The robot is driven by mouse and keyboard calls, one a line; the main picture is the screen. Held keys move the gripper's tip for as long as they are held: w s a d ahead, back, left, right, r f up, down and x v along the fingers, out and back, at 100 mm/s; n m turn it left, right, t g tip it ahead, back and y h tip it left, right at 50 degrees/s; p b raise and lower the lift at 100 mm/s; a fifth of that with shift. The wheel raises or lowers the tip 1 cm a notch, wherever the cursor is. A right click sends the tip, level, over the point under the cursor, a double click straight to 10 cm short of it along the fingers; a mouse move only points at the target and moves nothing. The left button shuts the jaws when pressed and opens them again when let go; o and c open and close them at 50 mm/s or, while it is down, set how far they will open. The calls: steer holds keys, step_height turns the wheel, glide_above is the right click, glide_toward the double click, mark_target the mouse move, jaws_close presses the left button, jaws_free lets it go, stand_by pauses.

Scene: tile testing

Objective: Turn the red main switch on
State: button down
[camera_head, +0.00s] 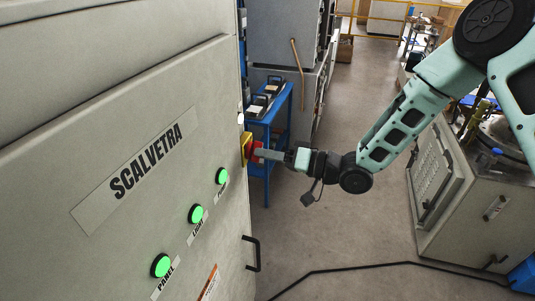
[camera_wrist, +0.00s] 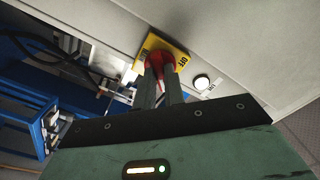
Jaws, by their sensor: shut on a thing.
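The red main switch (camera_head: 252,153) sits on a yellow plate (camera_head: 246,145) on the side face of the large grey SCALVETRA cabinet. In the wrist view the red switch (camera_wrist: 157,62) shows in front of its yellow plate (camera_wrist: 181,57), which carries partly readable black lettering. My gripper (camera_head: 262,154) reaches the switch from the right, and its fingers are shut on the red handle. In the wrist view my gripper (camera_wrist: 160,74) covers much of the handle, so its exact angle is hard to tell.
Green lit buttons (camera_head: 197,214) line the cabinet front (camera_head: 120,110). A white round button (camera_wrist: 201,82) is beside the plate. A black handle (camera_head: 252,254) juts from the cabinet lower down. A blue cart (camera_head: 284,115) stands behind; a grey machine (camera_head: 455,215) stands right. Floor between is mostly clear.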

steer(key=c, duration=1.5)
jaws_free()
steer(key=b+v, duration=0.4)
steer(key=v, duration=1.3)
steer(key=shift+s+d, duration=0.1)
steer(key=shift+d, duration=0.1)
